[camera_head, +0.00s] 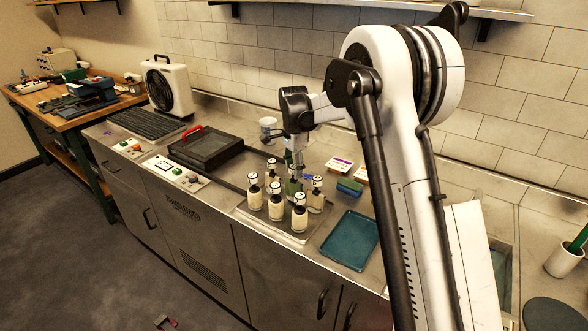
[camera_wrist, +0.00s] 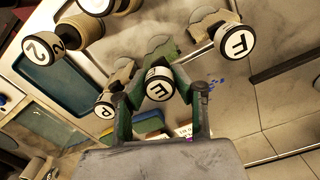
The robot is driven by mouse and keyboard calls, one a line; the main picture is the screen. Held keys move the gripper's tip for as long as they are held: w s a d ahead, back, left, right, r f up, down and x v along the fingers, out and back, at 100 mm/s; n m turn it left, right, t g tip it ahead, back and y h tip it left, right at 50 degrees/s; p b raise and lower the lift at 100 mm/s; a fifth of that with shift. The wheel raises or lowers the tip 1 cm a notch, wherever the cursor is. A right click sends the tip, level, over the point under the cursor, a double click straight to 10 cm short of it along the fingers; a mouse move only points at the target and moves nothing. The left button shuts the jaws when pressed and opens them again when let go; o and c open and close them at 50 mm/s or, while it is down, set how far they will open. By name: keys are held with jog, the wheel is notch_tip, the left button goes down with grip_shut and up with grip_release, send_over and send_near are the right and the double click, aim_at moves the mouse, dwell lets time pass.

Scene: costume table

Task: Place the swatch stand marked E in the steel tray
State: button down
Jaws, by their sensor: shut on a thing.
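In the wrist view, my gripper (camera_wrist: 158,100) has its two fingers on either side of a stand with a round white label (camera_wrist: 159,85). That label appears to read E, and the stand's body is mostly hidden. In the head view, my gripper (camera_head: 294,160) reaches down into the group at a green-bodied stand (camera_head: 293,187). Cream stands with dark necks (camera_head: 275,210) surround it closely. A shallow steel-coloured tray (camera_head: 284,237) lies under the group.
A blue tray (camera_head: 349,241) lies right of the group. A blue-green block (camera_head: 349,187) and small labelled boxes (camera_head: 340,164) sit behind it. A dark case with a red handle (camera_head: 207,148) is at left. Neighbouring stands leave little room around my fingers.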

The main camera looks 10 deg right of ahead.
jog(key=shift+f+b, duration=0.45)
jog(key=shift+f, duration=0.1)
dwell(0.8)
jog(key=c, duration=1)
grip_release()
jog(key=shift+r, duration=0.1)
jog(key=shift+r+p, duration=1.3)
jog(key=shift+r, duration=2.15)
